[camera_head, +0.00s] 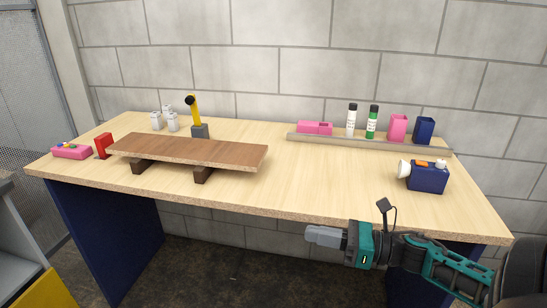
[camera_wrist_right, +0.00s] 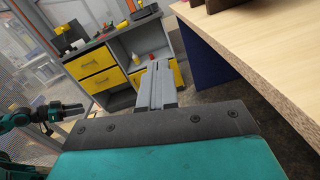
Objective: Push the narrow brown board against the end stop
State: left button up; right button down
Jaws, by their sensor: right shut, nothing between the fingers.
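The narrow brown board (camera_head: 190,151) lies flat across two dark supports (camera_head: 203,174) on the left half of the table. Its left end is close beside the red end stop (camera_head: 103,145); I cannot tell whether they touch. My right gripper (camera_head: 312,236) is shut and empty, in front of the table's front edge, to the right of the board and well apart from it. Its closed grey fingers also show in the right wrist view (camera_wrist_right: 157,72).
A yellow and black upright tool (camera_head: 194,115) and white containers (camera_head: 165,121) stand behind the board. A pink box (camera_head: 71,151) is left of the stop. A ledge (camera_head: 370,143) with bottles is at the back right; a blue device (camera_head: 427,178) is at the right. The middle is clear.

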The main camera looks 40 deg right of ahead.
aim_at(245, 156)
jog(key=i+l, duration=0.3)
jog(key=l, duration=0.15)
jog(key=i+l, duration=0.3)
jog(key=l, duration=0.15)
